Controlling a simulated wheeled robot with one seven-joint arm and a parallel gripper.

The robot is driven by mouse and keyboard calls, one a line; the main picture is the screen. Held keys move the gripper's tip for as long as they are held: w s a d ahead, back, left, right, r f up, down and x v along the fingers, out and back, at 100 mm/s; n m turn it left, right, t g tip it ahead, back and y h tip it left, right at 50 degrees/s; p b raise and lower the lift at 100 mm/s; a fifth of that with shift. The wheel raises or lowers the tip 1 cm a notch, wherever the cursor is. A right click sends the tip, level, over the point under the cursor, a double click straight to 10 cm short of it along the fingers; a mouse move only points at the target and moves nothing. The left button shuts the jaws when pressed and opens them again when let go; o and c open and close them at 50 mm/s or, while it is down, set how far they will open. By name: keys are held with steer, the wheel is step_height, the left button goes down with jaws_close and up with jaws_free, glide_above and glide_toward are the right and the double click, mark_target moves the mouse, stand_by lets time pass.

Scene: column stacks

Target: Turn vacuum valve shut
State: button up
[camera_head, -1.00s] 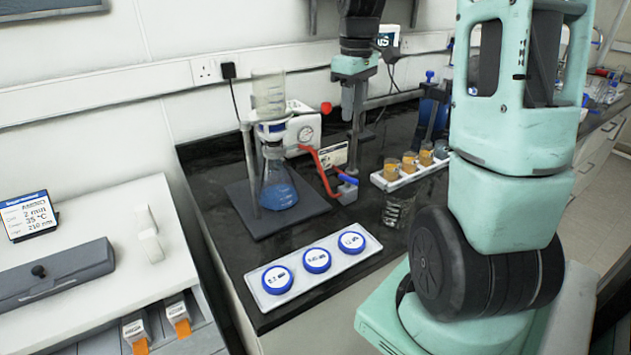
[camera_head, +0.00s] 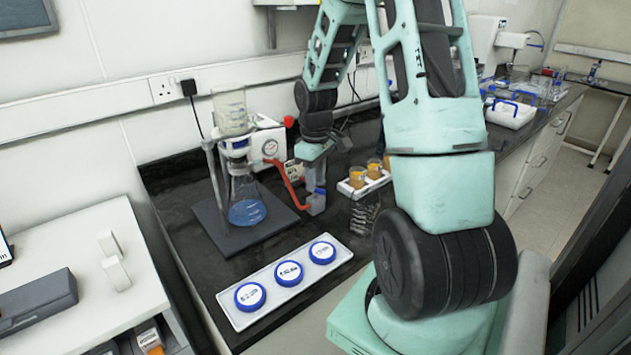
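A filter flask (camera_head: 246,200) with blue liquid stands on a dark base, with a clear funnel (camera_head: 231,112) above it. A white pump (camera_head: 262,140) with a round gauge and a red knob (camera_head: 289,121) is behind it. A red hose (camera_head: 288,183) runs from near the flask to a small grey-blue fitting (camera_head: 316,203), which looks like the vacuum valve. My gripper (camera_head: 315,182) points down right at this fitting. Its fingers overlap the fitting's upper part. I cannot tell if they touch it or how far apart they are.
A white tray with three blue-lidded dishes (camera_head: 289,272) lies at the bench front. A white rack with orange-filled jars (camera_head: 358,173) stands just right of my gripper, with a dark wire-like item (camera_head: 365,214) below it. A white counter (camera_head: 75,240) is at left.

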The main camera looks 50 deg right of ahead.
steer(key=shift+f, duration=0.8)
jaws_close()
steer(key=m, duration=0.4)
steer(key=shift+m+p, duration=0.3)
jaws_free()
